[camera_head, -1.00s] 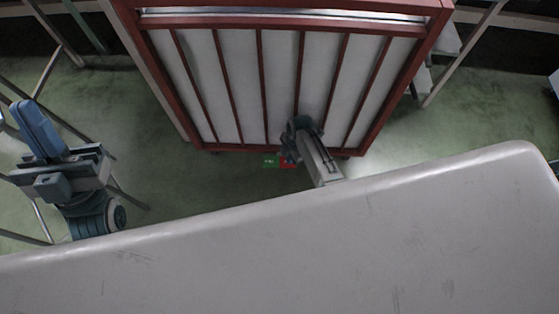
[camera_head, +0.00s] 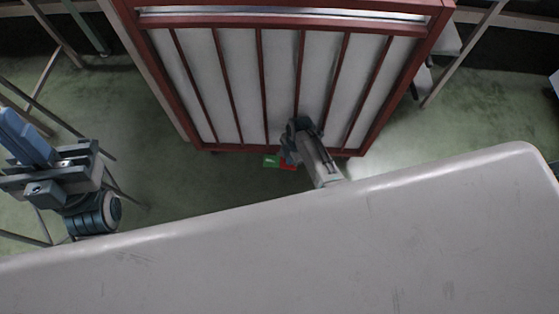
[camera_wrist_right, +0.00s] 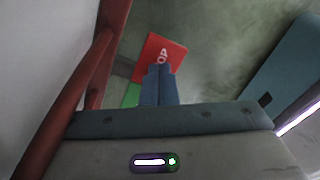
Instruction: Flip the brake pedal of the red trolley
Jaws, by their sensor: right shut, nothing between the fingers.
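The red trolley (camera_head: 380,95), with a red frame and pale slatted panels, stands at top centre in the head view. Its brake pedal shows at its lower edge, with a green part (camera_head: 271,161) and a red part (camera_head: 288,167). The right wrist view shows the red part (camera_wrist_right: 160,50) with white lettering, and the green part (camera_wrist_right: 132,95) mostly hidden. My right gripper (camera_head: 289,152) is shut and empty; its fingertips (camera_wrist_right: 160,68) overlap the red part's near edge, contact unclear. My left gripper (camera_head: 15,130) is at the far left, away from the trolley; its jaws are unclear.
A large pale surface (camera_head: 300,250) fills the lower head view and hides what is below. Thin metal legs (camera_head: 45,75) stand at left, and another (camera_head: 465,50) at right. Green floor (camera_head: 480,115) is bare right of the trolley.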

